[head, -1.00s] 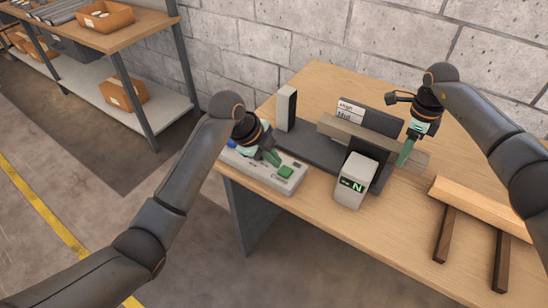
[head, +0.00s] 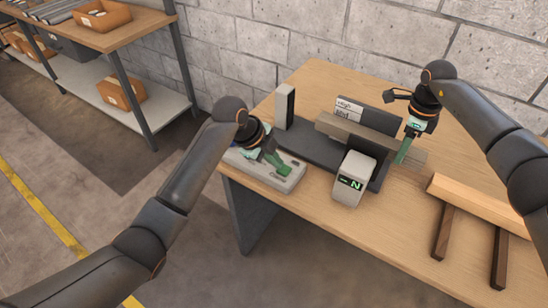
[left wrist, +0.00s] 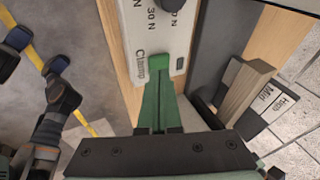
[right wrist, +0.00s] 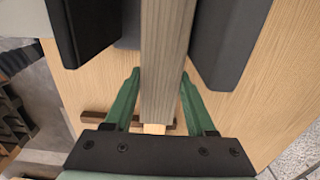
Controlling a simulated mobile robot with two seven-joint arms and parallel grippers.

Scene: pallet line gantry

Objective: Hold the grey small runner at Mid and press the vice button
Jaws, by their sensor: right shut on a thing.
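The grey small runner (head: 345,132) is a grey-brown wooden bar lying across the vice (head: 315,150), between its dark jaws, beside a plate (head: 349,108) lettered High and Mid. My right gripper (head: 403,152) is shut on its right end; the right wrist view shows the runner (right wrist: 165,60) between both green fingers. My left gripper (head: 283,168) has its fingers together at the control panel (head: 292,184). In the left wrist view its tips (left wrist: 157,72) are at the green button (left wrist: 158,62) beside the word Clamp. The fingertips partly hide the button, so contact is unclear.
A grey display box (head: 353,178) shows "- N" at the vice's front. A grey post (head: 285,106) stands behind the panel. A light wooden bar on dark strips (head: 480,200) lies at the right of the table.

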